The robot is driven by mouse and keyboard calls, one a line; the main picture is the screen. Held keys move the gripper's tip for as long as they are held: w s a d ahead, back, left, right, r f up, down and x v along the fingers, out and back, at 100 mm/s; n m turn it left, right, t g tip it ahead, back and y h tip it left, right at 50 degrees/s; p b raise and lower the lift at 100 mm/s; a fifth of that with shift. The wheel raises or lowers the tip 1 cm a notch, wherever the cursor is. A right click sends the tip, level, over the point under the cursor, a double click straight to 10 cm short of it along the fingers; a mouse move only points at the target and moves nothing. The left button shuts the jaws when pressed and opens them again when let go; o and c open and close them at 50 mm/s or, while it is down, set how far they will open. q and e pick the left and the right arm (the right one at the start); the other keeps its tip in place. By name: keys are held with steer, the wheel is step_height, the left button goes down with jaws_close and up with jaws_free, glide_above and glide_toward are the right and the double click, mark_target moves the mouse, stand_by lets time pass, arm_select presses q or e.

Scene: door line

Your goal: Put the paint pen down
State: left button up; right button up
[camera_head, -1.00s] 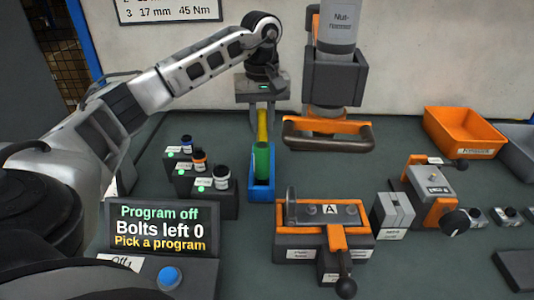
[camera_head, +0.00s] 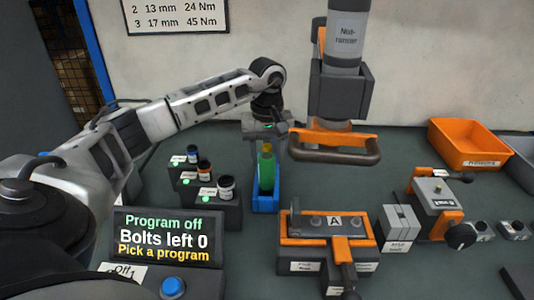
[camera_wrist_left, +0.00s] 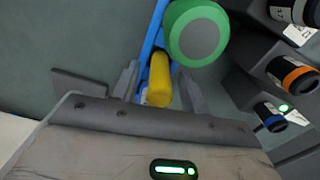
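The yellow paint pen (camera_head: 266,147) stands in the blue holder (camera_head: 266,203), mostly hidden behind a thicker green cylinder (camera_head: 265,171) in the head view. My left gripper (camera_head: 266,147) points down over the holder's back part. In the left wrist view, the pen (camera_wrist_left: 160,82) is between the two fingers (camera_wrist_left: 160,88), with a visible gap on each side, so the gripper looks open around it. The green cylinder (camera_wrist_left: 196,33) is just beside the pen. The pen's lower end is hidden. My right gripper is not in view.
Small bottles in a dark rack (camera_head: 210,200) stand left of the holder. The nutrunner (camera_head: 343,85) with its orange-framed handle is close behind on the right. An orange-and-grey fixture marked A (camera_head: 330,222) is in front right. An orange bin (camera_head: 470,146) is farther right.

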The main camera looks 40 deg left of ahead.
arm_select(q)
steer(key=shift+r, duration=0.1)
step_height(320, 180, up, 12)
steer(key=shift+r, duration=0.1)
stand_by(0.4)
stand_by(0.5)
